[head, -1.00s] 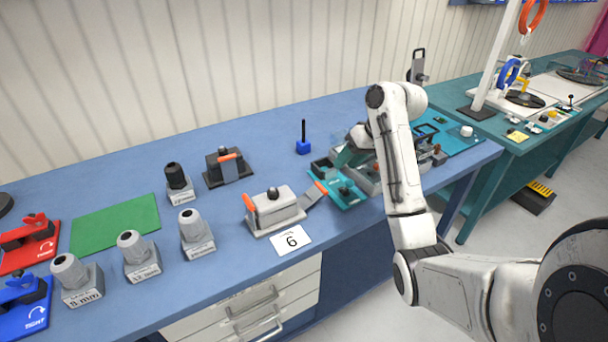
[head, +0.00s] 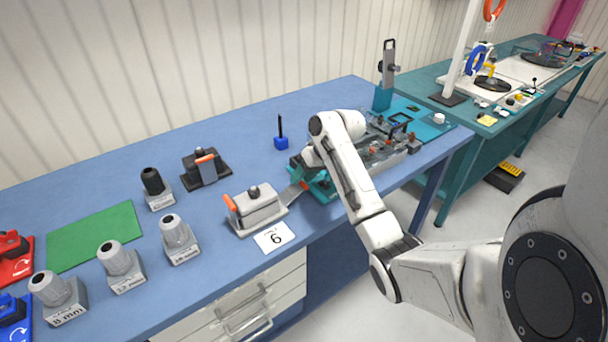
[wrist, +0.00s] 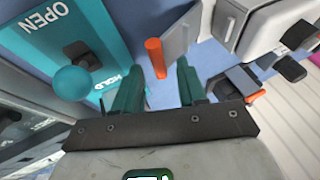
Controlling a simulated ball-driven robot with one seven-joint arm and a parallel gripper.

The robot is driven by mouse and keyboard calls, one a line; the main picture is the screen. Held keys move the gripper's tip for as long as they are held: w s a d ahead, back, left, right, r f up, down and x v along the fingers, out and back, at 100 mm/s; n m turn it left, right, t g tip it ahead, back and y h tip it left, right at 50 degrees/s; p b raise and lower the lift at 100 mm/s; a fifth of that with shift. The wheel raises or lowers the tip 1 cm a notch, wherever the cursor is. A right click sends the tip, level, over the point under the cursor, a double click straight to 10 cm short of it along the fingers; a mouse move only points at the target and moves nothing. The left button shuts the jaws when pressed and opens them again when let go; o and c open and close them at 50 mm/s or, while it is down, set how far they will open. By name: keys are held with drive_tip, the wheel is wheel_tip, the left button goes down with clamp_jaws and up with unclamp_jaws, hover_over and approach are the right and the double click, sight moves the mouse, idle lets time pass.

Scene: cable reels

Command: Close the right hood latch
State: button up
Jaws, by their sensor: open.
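The grey hood (head: 257,207) stands on the blue bench behind the card marked 6, and part of it shows at the upper right of the wrist view (wrist: 238,22). Its left latch, with an orange tip (head: 230,203), is up against the hood's end. The right latch is a grey flap (wrist: 178,42) with an orange tip (wrist: 155,58), swung out away from the hood. My gripper (wrist: 157,85) is open, its green fingers on either side of the orange tip, with gaps visible. In the head view my arm partly hides the gripper.
A teal fixture with OPEN and HOLD lettering (wrist: 110,45) and a round knob (wrist: 72,83) lies close beside my fingers. A dark hood with an orange latch (head: 206,166) stands behind the grey hood. Bench space beyond the blue peg block (head: 281,143) is clear.

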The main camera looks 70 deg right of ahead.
drive_tip(key=shift+c, duration=0.3)
clamp_jaws()
idle(0.4)
